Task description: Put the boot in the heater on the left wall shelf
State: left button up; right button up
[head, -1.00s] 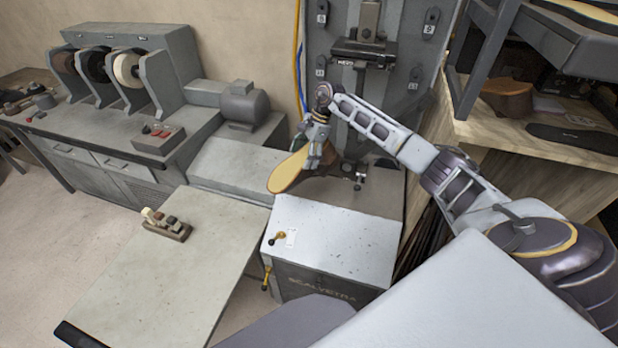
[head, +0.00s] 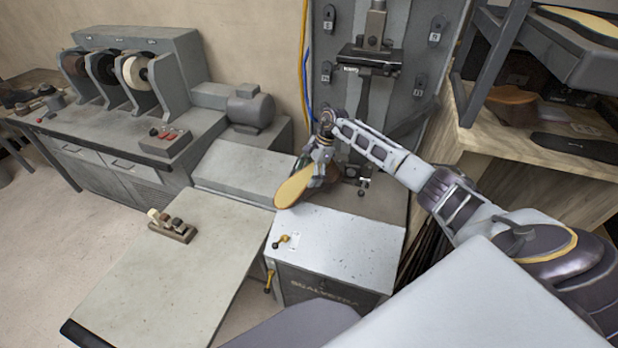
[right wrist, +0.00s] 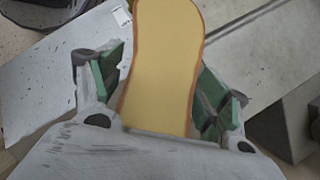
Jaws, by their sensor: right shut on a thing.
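My right gripper (head: 318,172) is above the grey machine at the centre of the head view, its arm coming in from the right. It is shut on a boot, whose tan sole (head: 294,187) faces up toward the head camera and points to the lower left. In the right wrist view the sole (right wrist: 165,65) lies between the green finger pads, and the boot's upper is hidden beneath it. My left gripper is not in view. I cannot make out a heater or a left wall shelf in these frames.
The grey machine (head: 335,243) has a flat top below the boot. A low table (head: 165,270) with a small wood and metal tool (head: 172,226) stands to its left. A grinder bench (head: 120,130) is behind it. A wooden shelf (head: 550,170) stands at the right.

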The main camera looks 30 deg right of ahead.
notch_tip(320, 180, down, 2)
jog(key=shift+f, duration=0.1)
dwell(0.4)
jog(key=o, duration=1.7)
jog(key=shift+c, duration=0.2)
jog(key=b+v, duration=0.1)
jog(key=v, duration=0.5)
jog(key=shift+v, duration=0.8)
jog(key=shift+a, duration=0.15)
